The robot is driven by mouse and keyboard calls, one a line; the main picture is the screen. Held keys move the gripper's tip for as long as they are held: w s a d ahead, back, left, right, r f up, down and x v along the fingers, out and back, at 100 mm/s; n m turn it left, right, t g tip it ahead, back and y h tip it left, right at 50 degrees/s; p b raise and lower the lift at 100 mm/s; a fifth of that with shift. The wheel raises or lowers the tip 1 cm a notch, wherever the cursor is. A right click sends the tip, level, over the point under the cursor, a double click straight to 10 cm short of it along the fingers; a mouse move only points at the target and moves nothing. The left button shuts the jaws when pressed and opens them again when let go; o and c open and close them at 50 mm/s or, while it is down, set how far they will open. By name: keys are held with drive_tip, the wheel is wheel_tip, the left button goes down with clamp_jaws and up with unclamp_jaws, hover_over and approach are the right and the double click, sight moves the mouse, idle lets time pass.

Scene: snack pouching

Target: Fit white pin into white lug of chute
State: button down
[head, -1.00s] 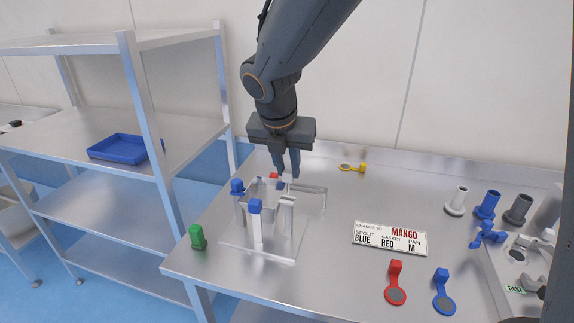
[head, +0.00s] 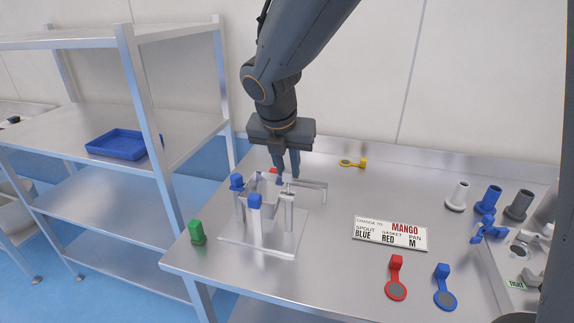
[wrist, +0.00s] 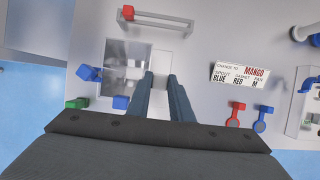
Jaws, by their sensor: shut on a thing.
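The chute (head: 269,186) is a grey metal trough on posts above a pale base plate (head: 285,243). It also shows in the wrist view (wrist: 122,55). My gripper (head: 287,182) points straight down at the chute's right rear side. Its fingers (wrist: 160,77) look slightly apart and shut on the white pin, which is mostly hidden between them. The white lug is hard to make out under the fingertips. I cannot tell whether the pin touches it or sits in it. Blue caps (head: 237,183) and (head: 255,201) stand at the chute's left and front, and a red piece (head: 273,171) behind.
A green block (head: 197,232) stands left of the base plate. A sign (head: 390,233), red (head: 396,277) and blue (head: 443,287) tagged pieces and a yellow one (head: 354,163) lie to the right. Several spouts (head: 488,203) stand further right. The table between chute and sign is clear.

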sight(287, 177)
drive_tip(key=shift+f+b, duration=0.95)
drive_tip(key=shift+f, duration=1.1)
drive_tip(key=c, duration=1.5)
unclamp_jaws()
drive_tip(key=shift+b+v, duration=0.3)
drive_tip(key=shift+v, duration=3.65)
drive_tip(key=shift+d, duration=0.1)
drive_tip(key=s+d+f+m+g, duration=0.1)
drive_tip(key=s+d+f+m, duration=0.3)
drive_tip(key=m, duration=0.6)
drive_tip(key=s+d+f+m+g+y, duration=0.1)
drive_tip(key=s+d+f+m, duration=0.2)
drive_tip(key=d+f+m, duration=0.3)
drive_tip(key=s+d+f+m+g, duration=0.1)
drive_tip(key=s+d+f+m, duration=0.3)
drive_tip(key=m, duration=1.2)
drive_tip(key=shift+s+d+f+y, duration=0.15)
drive_tip(key=shift+d+f, duration=0.1)
drive_tip(key=shift+d, duration=0.2)
drive_tip(key=shift+s+d+f+y, duration=0.15)
drive_tip(key=shift+d+f, duration=0.1)
drive_tip(key=shift+d, duration=0.2)
